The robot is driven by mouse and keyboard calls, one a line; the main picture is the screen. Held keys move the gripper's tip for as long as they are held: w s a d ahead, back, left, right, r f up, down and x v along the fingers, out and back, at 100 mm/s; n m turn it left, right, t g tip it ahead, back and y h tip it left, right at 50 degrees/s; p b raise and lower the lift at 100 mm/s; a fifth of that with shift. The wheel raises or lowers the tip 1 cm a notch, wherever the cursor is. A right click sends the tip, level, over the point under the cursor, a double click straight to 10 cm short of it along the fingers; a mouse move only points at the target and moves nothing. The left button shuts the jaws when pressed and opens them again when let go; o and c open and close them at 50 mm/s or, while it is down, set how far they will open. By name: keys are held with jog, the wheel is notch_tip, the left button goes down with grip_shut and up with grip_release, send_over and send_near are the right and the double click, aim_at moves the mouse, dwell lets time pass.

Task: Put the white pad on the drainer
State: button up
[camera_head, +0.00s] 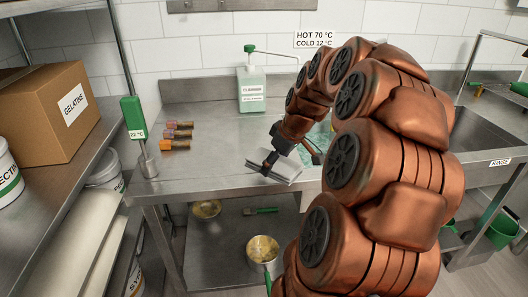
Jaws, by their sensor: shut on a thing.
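My gripper (268,163) is low over the front part of the steel counter, left of my arm's large copper links. It is shut on a flat, whitish item at its fingers, which looks like the white pad (287,172). The pad lies close to the counter's front edge; whether it touches the counter I cannot tell. Its far side is partly covered by my gripper and wrist. I cannot clearly make out the drainer; my arm hides much of the counter's right side.
A teal surface (320,135) shows partly behind my arm. A cleanser pump bottle (252,92) stands at the back. Several small orange-brown items (177,135) and a green thermometer (134,118) are on the left. A sink (480,135) is at right. The counter's left middle is clear.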

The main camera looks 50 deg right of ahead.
jog(key=w+d, duration=0.2)
jog(key=w, duration=0.1)
jog(key=w+d+p, duration=0.1)
jog(key=w+d, duration=0.1)
jog(key=w, duration=0.1)
jog(key=w+d+f+p, duration=0.1)
jog(key=w+d, duration=0.1)
jog(key=w, duration=0.1)
jog(key=shift+w, duration=0.1)
jog(key=shift+w+d, duration=0.15)
notch_tip(320, 180, down, 3)
jog(key=shift+f+p, duration=0.15)
jog(key=shift+p, duration=0.5)
jog(key=shift+f, duration=0.15)
jog(key=shift+f, duration=0.2)
jog(key=o, duration=1.1)
jog(key=shift+r, duration=0.1)
jog(key=shift+c, duration=0.2)
